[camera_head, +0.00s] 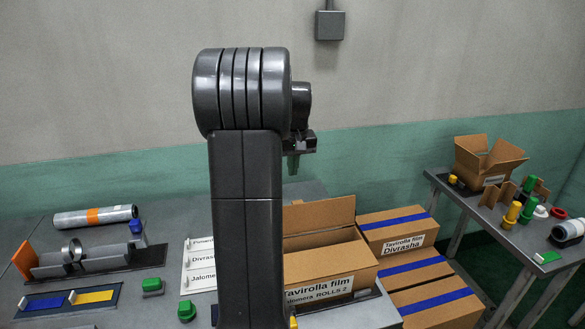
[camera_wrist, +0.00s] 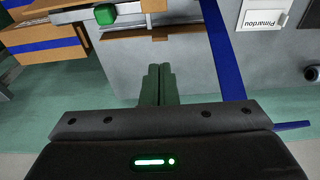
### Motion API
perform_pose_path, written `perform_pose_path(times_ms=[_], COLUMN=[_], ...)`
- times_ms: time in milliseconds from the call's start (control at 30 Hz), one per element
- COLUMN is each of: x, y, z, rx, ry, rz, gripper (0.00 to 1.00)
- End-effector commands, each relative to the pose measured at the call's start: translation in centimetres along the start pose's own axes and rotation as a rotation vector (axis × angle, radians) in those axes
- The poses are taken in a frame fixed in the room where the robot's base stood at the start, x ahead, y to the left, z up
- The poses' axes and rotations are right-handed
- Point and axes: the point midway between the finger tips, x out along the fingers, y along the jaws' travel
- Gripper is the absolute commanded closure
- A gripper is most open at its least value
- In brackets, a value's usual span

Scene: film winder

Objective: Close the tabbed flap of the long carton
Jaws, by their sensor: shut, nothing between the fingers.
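The long carton (camera_head: 330,268) stands on the near table just right of my arm, labelled "Tavirolla film" with "ROLLS 2". A wide flap (camera_head: 320,214) stands up at its back, and the top looks open. My arm hides the carton's left end, and I cannot make out a tab. My gripper (camera_head: 293,165) is above and behind the raised flap, apart from it, fingers pointing down. In the wrist view my gripper (camera_wrist: 158,70) has its two green-grey fingers together with nothing between them. A brown cardboard edge (camera_wrist: 160,33) shows beyond the fingertips there.
Blue-taped cartons (camera_head: 397,227) are stacked right of the long carton. Left are a roll cradle (camera_head: 90,262), a film roll (camera_head: 95,217), green-topped pieces (camera_head: 152,286) and label cards (camera_head: 203,262). An open box (camera_head: 487,160) stands on the right table.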

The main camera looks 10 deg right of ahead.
Motion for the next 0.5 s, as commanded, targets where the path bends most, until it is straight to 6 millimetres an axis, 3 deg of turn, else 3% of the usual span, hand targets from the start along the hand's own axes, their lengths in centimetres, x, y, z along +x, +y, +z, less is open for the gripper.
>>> perform_pose_path(times_ms=[367,500], x=[8.0,6.7], y=[-0.1,0.0], z=[0.1,2.2], rx=[0.000,0.001], ry=[-0.005,0.000], rz=[-0.001,0.000], gripper=[1.00,1.00])
